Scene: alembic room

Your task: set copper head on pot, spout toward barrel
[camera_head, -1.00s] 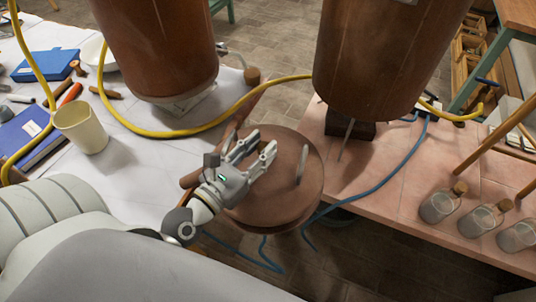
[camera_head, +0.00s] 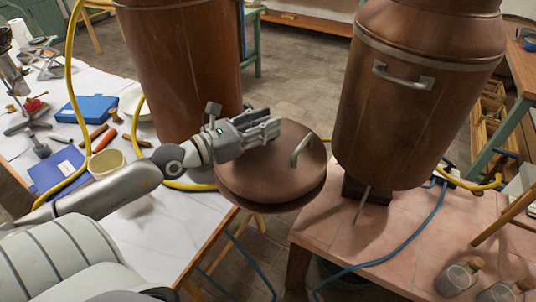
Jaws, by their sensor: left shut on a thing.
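The copper head (camera_head: 262,178), a rounded brown lid-like piece with a metal handle (camera_head: 301,150), hangs in the air over the gap between the two tables. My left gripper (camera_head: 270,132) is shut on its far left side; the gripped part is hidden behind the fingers. I cannot make out a spout. The copper pot (camera_head: 395,125), with a side handle, stands to the right on the tiled table; its top is cut off by the frame. A tall brown cylinder, likely the barrel (camera_head: 185,70), stands at the left behind my gripper. My right gripper is not in view.
The white-covered table (camera_head: 140,235) on the left holds a cream cup (camera_head: 107,163), a blue box (camera_head: 87,108) and several tools. A yellow hose (camera_head: 70,60) loops there. A blue hose (camera_head: 405,245) crosses the tiled table (camera_head: 340,245), near corked jars (camera_head: 458,279).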

